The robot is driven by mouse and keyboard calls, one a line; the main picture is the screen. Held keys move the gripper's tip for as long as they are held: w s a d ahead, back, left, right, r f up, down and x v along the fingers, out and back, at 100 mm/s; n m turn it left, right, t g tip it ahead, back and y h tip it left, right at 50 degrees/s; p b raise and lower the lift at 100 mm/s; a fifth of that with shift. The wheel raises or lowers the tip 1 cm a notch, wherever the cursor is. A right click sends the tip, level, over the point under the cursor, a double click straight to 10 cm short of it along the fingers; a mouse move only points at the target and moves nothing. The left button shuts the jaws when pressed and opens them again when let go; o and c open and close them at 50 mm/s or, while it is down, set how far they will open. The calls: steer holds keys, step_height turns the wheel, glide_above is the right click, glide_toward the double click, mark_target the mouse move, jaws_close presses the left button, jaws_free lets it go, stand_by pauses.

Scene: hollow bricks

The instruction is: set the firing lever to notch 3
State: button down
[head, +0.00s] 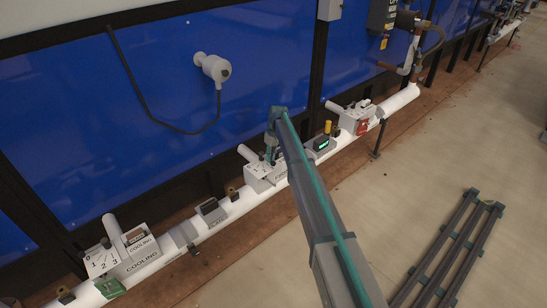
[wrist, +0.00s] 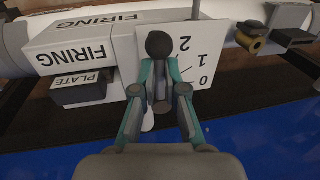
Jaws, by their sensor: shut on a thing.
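The white FIRING box (wrist: 75,50) with its numbered plate (wrist: 207,55) fills the top of the wrist view, its lettering upside down. The 2 and the 0 are readable on the plate. The 3 is not visible. The firing lever's dark round knob (wrist: 158,43) stands in front of the plate, left of the 2. My gripper (wrist: 160,95) is shut on the lever just below the knob in the picture. I cannot tell the exact notch. In the head view my gripper (head: 270,151) is at the FIRING box (head: 256,183), partly hiding it; the lever is not clear there.
A white COOLING box (head: 137,254) with its own numbered plate (head: 101,262) stands on the same white pipe (head: 240,205), nearer at left. A blue wall (head: 75,110) rises behind. A grey rack (head: 455,240) lies on open floor at right.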

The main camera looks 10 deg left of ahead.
steer(key=shift+s+d+f, duration=0.4)
steer(key=shift+s+d, duration=0.1)
steer(key=shift+s, duration=0.05)
steer(key=c, duration=1.3)
jaws_free()
steer(key=shift+o, duration=0.5)
steer(key=shift+d, duration=0.1)
steer(key=shift+w+a+r, duration=0.2)
steer(key=shift+w+r, duration=0.15)
steer(key=shift+r, duration=0.05)
step_height(320, 180, up, 11)
steer(key=w+d, duration=0.1)
steer(key=shift+w+d+r, duration=0.2)
steer(key=shift+w+d, duration=0.05)
steer(key=shift+d, duration=0.15)
